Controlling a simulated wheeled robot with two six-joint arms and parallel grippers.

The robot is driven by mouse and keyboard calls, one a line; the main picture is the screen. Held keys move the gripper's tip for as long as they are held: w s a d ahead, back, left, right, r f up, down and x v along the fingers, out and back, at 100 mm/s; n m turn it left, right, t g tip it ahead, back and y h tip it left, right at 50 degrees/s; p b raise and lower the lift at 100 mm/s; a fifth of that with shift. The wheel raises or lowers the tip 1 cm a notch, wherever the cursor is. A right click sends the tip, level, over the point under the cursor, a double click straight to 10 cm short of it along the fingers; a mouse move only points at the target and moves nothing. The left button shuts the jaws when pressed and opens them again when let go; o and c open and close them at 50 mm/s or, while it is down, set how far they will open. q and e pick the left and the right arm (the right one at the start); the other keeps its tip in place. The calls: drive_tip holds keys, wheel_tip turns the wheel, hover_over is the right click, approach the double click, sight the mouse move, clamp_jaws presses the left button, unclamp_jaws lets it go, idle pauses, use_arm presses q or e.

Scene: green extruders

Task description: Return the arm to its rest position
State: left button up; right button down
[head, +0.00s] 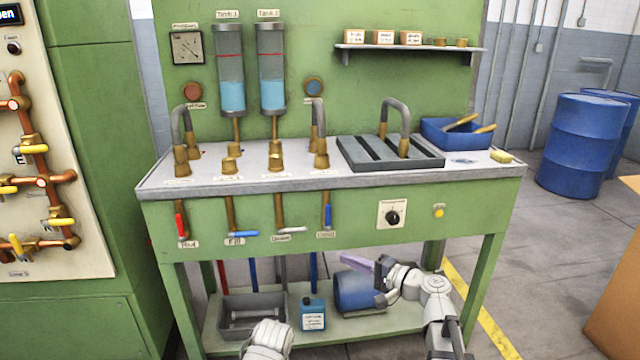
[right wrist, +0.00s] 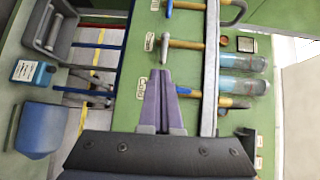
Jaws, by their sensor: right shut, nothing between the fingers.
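My right arm (head: 435,300) reaches up from the lower right, in front of the green workbench (head: 350,230). My right gripper (head: 346,259) has purple fingers pointing left in the head view, below the bench's front panel. In the right wrist view the fingers (right wrist: 160,74) lie together with nothing between them. They overlap the bench front in that picture; contact cannot be told. A white part of my left arm (head: 268,338) shows at the bottom edge; its gripper is out of view.
Valve handles, a red lever (head: 180,225) and a blue lever (head: 327,216) among them, stick out of the bench front. The lower shelf holds a grey crate (head: 252,300), a blue canister (head: 313,312) and a blue drum (head: 358,290). Open floor (head: 550,240) lies right of the bench.

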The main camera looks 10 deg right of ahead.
drive_tip(key=s+a+f+n+g+h, duration=0.4)
drive_tip(key=s+a+f+n+g, duration=0.45)
drive_tip(key=s+a+f, duration=0.5)
drive_tip(key=s+d+f+n+g+h, duration=0.4)
drive_tip(key=s+f+n+h, duration=0.15)
drive_tip(key=s+h, duration=0.4)
wheel_tip(320, 180, up, 29)
drive_tip(key=m+p, duration=0.1)
drive_tip(key=p, duration=2.8)
drive_tip(key=shift+s+d, duration=0.3)
drive_tip(key=shift+s, duration=0.05)
drive_tip(key=shift+f, duration=0.15)
